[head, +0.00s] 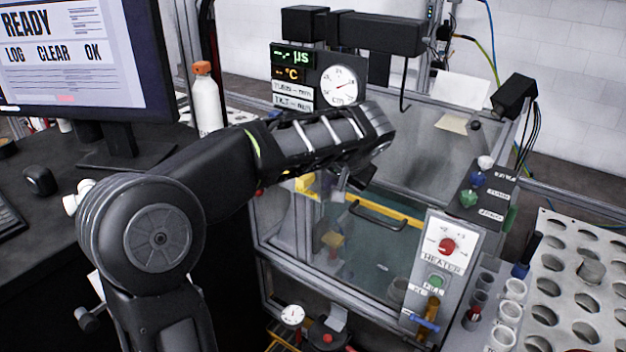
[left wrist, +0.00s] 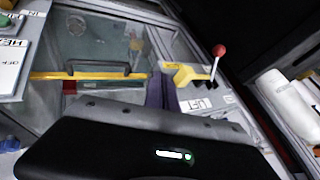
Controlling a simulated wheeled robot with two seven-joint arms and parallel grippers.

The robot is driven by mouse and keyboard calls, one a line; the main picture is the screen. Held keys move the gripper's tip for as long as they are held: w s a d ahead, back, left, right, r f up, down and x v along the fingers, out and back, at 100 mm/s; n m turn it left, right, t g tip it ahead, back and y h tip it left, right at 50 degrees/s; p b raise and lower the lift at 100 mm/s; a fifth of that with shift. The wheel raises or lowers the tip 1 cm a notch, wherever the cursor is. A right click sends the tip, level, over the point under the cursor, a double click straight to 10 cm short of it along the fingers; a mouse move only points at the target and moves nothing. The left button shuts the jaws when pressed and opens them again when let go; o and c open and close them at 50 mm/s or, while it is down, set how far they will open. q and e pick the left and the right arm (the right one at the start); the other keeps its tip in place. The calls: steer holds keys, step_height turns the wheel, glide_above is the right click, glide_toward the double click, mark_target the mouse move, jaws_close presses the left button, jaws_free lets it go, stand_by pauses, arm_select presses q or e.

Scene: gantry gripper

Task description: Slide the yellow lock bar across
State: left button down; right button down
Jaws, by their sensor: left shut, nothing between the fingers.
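The yellow lock bar (head: 401,214) runs along the upper front of the clear tank, by a black handle (head: 378,217). It also shows in the left wrist view (left wrist: 105,76), crossing the tank from the left toward a yellow bracket (left wrist: 188,75) with a red-knobbed lever (left wrist: 217,60). My left gripper (head: 347,186) is shut and empty, above the tank's front edge near the bar's left part in the head view. The arm hides part of the bracket area. Whether the fingers touch the bar cannot be told. My right gripper is not in view.
A heater panel (head: 446,250) with a red knob stands right of the bar. A white rack with holes (head: 570,300) fills the far right. A monitor (head: 80,55) and bottle (head: 206,100) stand left. A black gantry beam (head: 375,33) hangs above the tank.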

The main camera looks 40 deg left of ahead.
mark_target(313, 183)
arm_select(q)
steer(key=a+f, duration=0.1)
steer(key=a, duration=0.1)
steer(key=w+a+f+p, duration=0.1)
steer(key=a+f+p, duration=0.1)
steer(key=a, duration=0.1)
steer(key=shift+w+a, duration=0.15)
steer(key=shift+a, duration=0.2)
steer(key=shift+r, duration=0.1)
